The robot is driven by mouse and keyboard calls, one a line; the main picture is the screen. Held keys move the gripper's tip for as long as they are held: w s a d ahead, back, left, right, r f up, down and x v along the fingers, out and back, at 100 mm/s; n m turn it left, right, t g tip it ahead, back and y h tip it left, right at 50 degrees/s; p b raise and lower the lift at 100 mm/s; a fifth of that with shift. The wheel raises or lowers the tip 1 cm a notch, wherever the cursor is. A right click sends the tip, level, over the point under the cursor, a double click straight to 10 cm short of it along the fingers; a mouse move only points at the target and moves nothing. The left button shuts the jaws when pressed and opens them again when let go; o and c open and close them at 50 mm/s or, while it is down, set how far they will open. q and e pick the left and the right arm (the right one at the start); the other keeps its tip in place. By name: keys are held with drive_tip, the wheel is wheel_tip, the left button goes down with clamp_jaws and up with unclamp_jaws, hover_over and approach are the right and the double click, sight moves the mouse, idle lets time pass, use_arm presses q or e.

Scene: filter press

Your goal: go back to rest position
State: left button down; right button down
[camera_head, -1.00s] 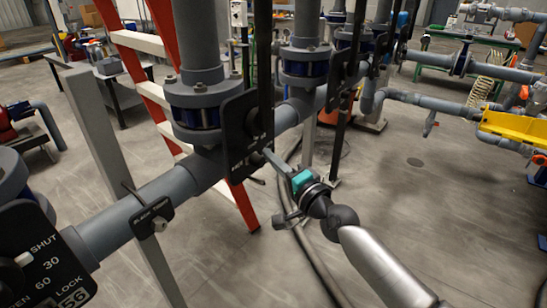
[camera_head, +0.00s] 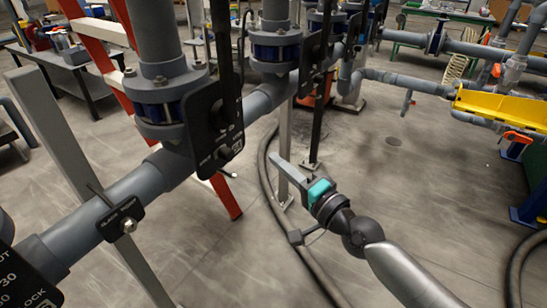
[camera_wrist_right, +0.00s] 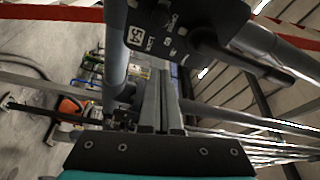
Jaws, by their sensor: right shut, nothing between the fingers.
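My right gripper (camera_head: 274,158) is in the middle of the head view, on an arm that comes in from the lower right. Its two grey fingers lie together with nothing between them. It points up and to the left, over open floor, apart from the pipes. In the right wrist view, the closed fingers (camera_wrist_right: 162,102) reach up from the teal and black gripper body. A black valve plate (camera_wrist_right: 175,22) marked 54 is ahead of them, at the top of that view. My left gripper is not in view.
A grey pipe (camera_head: 165,170) with flanged vertical branches runs diagonally across the left, carrying black valve plates (camera_head: 218,140). A red ladder (camera_head: 228,200) stands behind it. A yellow tray (camera_head: 500,108) is at the right. Hoses (camera_head: 270,195) lie on the floor, which is otherwise clear at centre right.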

idle(0.4)
drive_tip(key=s+d+f+n+g+h, duration=0.1)
drive_tip(key=d+f+h, duration=0.2)
drive_tip(key=f, duration=0.8)
drive_tip(key=s+d+f+n+g+h, duration=0.15)
drive_tip(key=d+f, duration=0.25)
drive_tip(key=f, duration=0.7)
drive_tip(key=s+d+f+n+g+h, duration=0.1)
drive_tip(key=s+d+f+g+h, duration=0.1)
drive_tip(key=s+f, duration=0.45)
drive_tip(key=s+d+f+n+g+h, duration=0.1)
drive_tip(key=s+d+f+g+h, duration=0.15)
drive_tip(key=f, duration=0.65)
drive_tip(key=s+f+n+g, duration=0.2)
drive_tip(key=s+f, duration=0.3)
drive_tip(key=s, duration=0.6)
drive_tip(key=s+d+f+n+g+h, duration=0.1)
drive_tip(key=s+f, duration=0.4)
drive_tip(key=s, duration=0.7)
drive_tip(key=s+d+f+n+g, duration=0.1)
drive_tip(key=s+f+n+g, duration=0.2)
drive_tip(key=s, duration=0.9)
wheel_tip(320, 180, down, 3)
drive_tip(key=shift+d+f+g+h, duration=0.15)
drive_tip(key=shift+g+h, duration=0.25)
drive_tip(key=shift+g, duration=0.4)
